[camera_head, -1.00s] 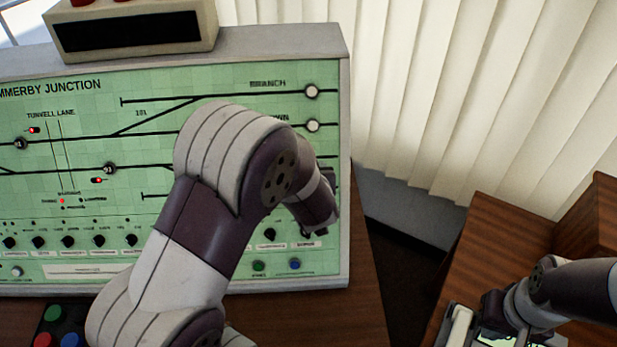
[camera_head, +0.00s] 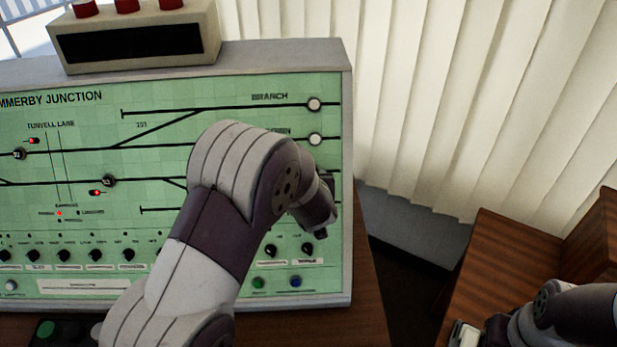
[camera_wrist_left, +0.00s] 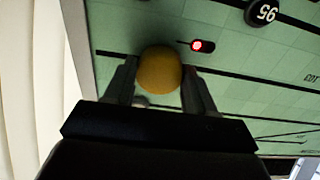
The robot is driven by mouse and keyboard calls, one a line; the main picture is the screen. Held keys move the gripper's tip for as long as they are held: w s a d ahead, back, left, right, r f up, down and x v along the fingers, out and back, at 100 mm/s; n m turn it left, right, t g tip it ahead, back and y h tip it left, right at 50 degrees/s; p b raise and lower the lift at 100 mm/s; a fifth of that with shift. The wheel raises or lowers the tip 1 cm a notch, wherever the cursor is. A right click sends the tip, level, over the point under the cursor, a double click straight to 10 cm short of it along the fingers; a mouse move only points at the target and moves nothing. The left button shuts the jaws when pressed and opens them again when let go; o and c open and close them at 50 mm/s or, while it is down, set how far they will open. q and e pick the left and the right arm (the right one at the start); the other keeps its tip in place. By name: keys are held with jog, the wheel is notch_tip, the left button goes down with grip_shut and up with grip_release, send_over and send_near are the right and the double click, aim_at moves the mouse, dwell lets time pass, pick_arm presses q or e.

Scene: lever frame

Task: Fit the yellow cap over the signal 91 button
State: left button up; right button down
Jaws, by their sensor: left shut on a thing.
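The yellow cap (camera_wrist_left: 160,70) sits between the two fingers of my left gripper (camera_wrist_left: 160,88), which is shut on it, in the left wrist view. The cap is in front of the green panel; I cannot tell whether it touches. In the head view my left arm hides the cap and fingers. Two dark round buttons show on the panel: one at the left (camera_head: 20,153), with a number too small to read surely, and one that seems marked 93 (camera_head: 108,181). The wrist view shows a button marked 95 (camera_wrist_left: 264,12). I cannot surely identify signal 91. My right gripper is mostly cut off at the bottom right.
The green track panel (camera_head: 80,110) has a grey frame and a row of dark knobs (camera_head: 95,255). A box with red tops (camera_head: 135,35) stands on it. A lit red indicator (camera_wrist_left: 196,45) is near the cap. A wooden surface (camera_head: 500,250) is at right.

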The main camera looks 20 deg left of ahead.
dwell(0.3)
pick_arm(q)
jog(key=o, duration=1.4)
jog(key=p+v, duration=0.5)
jog(key=v, duration=0.3)
jog(key=shift+f, duration=0.1)
